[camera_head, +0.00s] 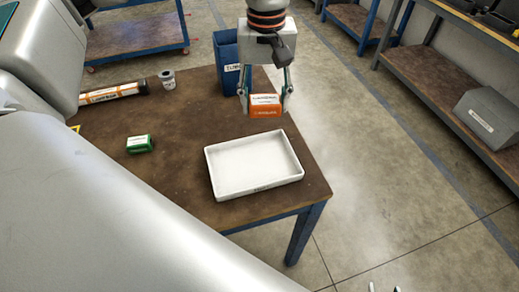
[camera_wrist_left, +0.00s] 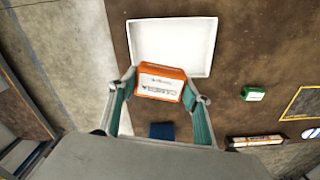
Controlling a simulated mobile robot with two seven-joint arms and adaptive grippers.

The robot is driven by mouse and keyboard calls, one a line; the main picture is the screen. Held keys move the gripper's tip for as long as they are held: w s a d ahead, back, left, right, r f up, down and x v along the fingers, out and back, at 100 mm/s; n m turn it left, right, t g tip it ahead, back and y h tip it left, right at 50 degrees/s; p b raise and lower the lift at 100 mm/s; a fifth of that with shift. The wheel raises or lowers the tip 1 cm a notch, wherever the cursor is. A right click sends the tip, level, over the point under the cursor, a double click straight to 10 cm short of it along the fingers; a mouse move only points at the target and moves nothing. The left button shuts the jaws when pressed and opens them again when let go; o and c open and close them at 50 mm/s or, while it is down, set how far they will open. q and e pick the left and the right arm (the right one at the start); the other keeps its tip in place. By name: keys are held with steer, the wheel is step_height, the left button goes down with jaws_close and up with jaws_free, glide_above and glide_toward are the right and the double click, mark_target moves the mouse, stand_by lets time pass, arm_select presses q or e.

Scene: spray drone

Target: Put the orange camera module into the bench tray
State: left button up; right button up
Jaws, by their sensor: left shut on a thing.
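The orange camera module (camera_head: 265,106), with a white label, is held between the fingers of my left gripper (camera_head: 266,108). In the left wrist view the module (camera_wrist_left: 160,82) sits between both teal-padded fingers. It is off the table, just beyond the far edge of the white bench tray (camera_head: 213,174) in the head view. The tray is shallow and empty; its rim (camera_wrist_left: 170,20) also shows in the left wrist view. Only the tips of my right gripper (camera_head: 383,288) show at the bottom edge, apart with nothing visible between them.
The tray stands near the right corner of the brown table (camera_head: 185,120). A green box (camera_head: 139,143), a dark-and-orange tube (camera_head: 112,93) and a grey spool (camera_head: 167,78) lie to the left. A tall blue bin (camera_head: 226,60) stands behind, close to my left gripper.

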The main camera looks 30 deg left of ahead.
arm_select(q)
steer(key=shift+f+n+b, duration=0.1)
steer(key=shift+n+b, duration=0.25)
steer(key=shift+n, duration=0.45)
steer(key=shift+r+n, duration=0.25)
steer(key=shift+n, duration=0.15)
steer(key=shift+s+f+b, duration=0.1)
steer(key=shift+s+b, duration=0.1)
steer(key=shift+b, duration=0.15)
steer(key=b, duration=0.2)
glide_above(263, 163)
step_height(263, 163, down, 14)
steer(key=shift+f, duration=0.45)
steer(key=shift+f+b, duration=0.3)
steer(key=shift+f, duration=1.75)
arm_select(e)
steer(key=shift+s+d+f, duration=0.1)
steer(key=shift+d+f, duration=0.15)
steer(key=shift+f, duration=0.8)
steer(key=shift+d+f, duration=0.25)
steer(key=shift+f, duration=0.8)
